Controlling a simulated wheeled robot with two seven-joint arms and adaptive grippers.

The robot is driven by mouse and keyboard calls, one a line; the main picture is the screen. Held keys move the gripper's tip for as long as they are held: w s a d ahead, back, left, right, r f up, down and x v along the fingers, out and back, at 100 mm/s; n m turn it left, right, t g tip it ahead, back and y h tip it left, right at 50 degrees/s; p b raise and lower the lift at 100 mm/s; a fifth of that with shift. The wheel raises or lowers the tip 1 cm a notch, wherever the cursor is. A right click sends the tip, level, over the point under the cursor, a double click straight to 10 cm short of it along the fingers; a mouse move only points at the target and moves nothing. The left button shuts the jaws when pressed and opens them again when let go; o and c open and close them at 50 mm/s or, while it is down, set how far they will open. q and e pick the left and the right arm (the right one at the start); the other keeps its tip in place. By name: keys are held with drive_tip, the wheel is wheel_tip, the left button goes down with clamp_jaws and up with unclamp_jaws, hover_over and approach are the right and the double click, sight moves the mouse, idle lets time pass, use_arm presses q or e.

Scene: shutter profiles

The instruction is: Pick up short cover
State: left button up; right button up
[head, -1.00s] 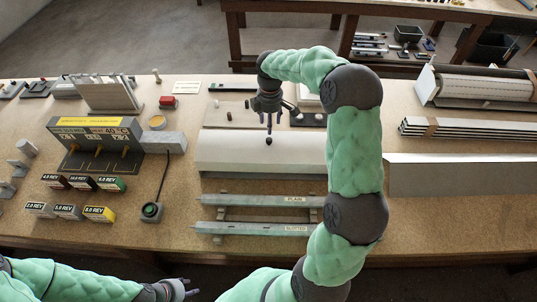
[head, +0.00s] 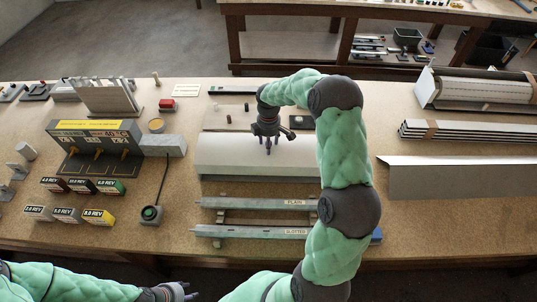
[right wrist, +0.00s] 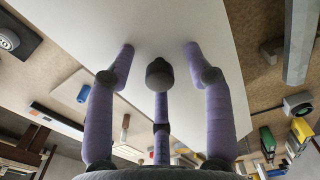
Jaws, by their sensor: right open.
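The short cover (head: 225,155) is a pale, curved panel lying across the middle of the bench, its right end hidden behind my right arm.
A longer pale cover (head: 450,178) lies at the right. Two slats, marked PLAIN (head: 255,203) and SLOTTED (head: 250,231), lie in front of the short cover. A grey gauge box (head: 95,145) and several small labelled boxes stand at the left.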

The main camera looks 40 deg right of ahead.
drive_tip(key=shift+r, duration=0.1)
clamp_jaws()
